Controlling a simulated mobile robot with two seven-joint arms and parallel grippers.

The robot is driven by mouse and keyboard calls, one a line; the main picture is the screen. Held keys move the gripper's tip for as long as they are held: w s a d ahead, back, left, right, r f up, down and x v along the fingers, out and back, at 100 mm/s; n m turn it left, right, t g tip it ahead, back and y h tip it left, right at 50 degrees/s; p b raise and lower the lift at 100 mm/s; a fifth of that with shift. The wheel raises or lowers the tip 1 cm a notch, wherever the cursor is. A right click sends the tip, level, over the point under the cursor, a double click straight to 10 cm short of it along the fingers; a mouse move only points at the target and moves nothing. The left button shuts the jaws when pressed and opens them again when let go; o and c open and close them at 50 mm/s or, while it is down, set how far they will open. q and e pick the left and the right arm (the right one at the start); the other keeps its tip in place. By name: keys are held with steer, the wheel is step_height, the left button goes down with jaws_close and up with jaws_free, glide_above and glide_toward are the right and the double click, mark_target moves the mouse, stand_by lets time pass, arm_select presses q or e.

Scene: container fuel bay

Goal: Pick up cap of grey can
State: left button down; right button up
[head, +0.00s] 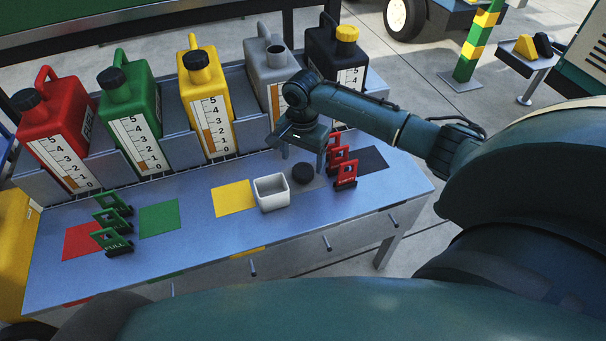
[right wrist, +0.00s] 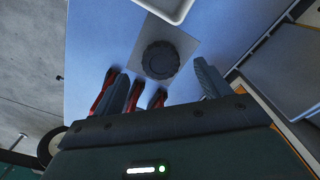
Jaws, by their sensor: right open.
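The grey can (head: 273,72) stands in the rack at the back of the bench, its neck open with no cap on it. A black round cap (head: 303,173) lies on a grey square on the bench, right of the white tub. It also shows in the right wrist view (right wrist: 160,60), lying flat. My right gripper (head: 303,160) is open and empty, pointing down above and just behind the cap. In the right wrist view its fingers (right wrist: 160,85) are spread, with the cap ahead between their lines, apart from both. My left gripper is not in view.
Red tags (head: 345,175) stand close to the right of the cap. A white tub (head: 271,192) stands to its left. Green tags (head: 118,240) stand at the left. Red, green, yellow and black cans line the back.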

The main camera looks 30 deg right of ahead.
mark_target(303, 170)
steer(key=f+b, duration=0.1)
steer(key=f, duration=0.3)
steer(key=shift+w+d+f+b, duration=0.1)
steer(key=shift+d+f+b, duration=0.1)
steer(key=shift+f+b, duration=0.15)
steer(key=shift+r, duration=0.1)
steer(key=c, duration=1.1)
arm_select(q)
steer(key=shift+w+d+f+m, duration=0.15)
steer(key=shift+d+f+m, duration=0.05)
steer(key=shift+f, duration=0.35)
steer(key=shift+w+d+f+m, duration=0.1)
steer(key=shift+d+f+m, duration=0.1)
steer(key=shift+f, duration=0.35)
arm_select(e)
steer(key=shift+o, duration=0.2)
